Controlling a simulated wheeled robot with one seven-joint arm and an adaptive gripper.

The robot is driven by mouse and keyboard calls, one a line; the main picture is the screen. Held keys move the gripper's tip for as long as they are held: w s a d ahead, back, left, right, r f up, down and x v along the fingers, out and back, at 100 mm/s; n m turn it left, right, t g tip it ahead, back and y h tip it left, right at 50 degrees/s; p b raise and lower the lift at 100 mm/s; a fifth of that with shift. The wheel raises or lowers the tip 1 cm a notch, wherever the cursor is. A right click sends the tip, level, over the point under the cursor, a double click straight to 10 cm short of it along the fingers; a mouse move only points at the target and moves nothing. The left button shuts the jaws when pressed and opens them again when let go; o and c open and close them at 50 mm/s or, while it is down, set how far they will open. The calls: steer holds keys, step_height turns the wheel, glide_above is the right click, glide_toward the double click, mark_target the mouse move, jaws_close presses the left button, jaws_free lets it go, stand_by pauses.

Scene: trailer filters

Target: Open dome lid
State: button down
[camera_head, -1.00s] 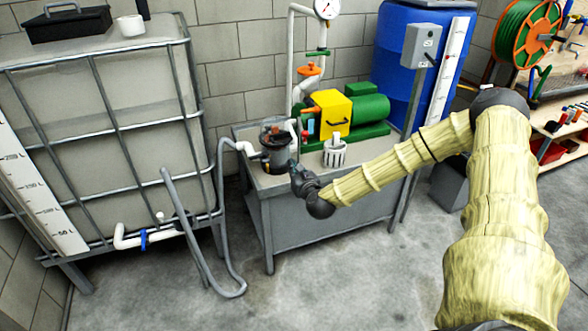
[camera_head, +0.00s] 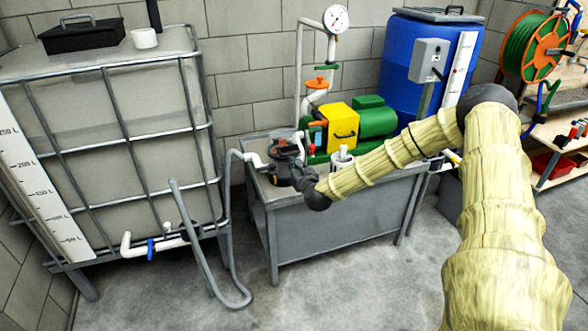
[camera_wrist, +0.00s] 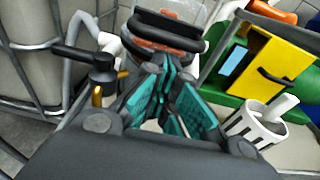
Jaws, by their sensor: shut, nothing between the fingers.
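A black-handled valve (camera_wrist: 100,65) is left of my fingers. A white slotted basket (camera_wrist: 255,125) is on the right, near a yellow and green pump (camera_head: 345,125). A grey hose (camera_head: 232,220) and a caged tank (camera_head: 110,140) stand left of the bench (camera_head: 330,225).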

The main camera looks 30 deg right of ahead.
steer(key=shift+r, duration=0.25)
step_height(320, 180, up, 2)
steer(key=shift+r, duration=0.15)
stand_by(0.5)
steer(key=shift+b, duration=0.3)
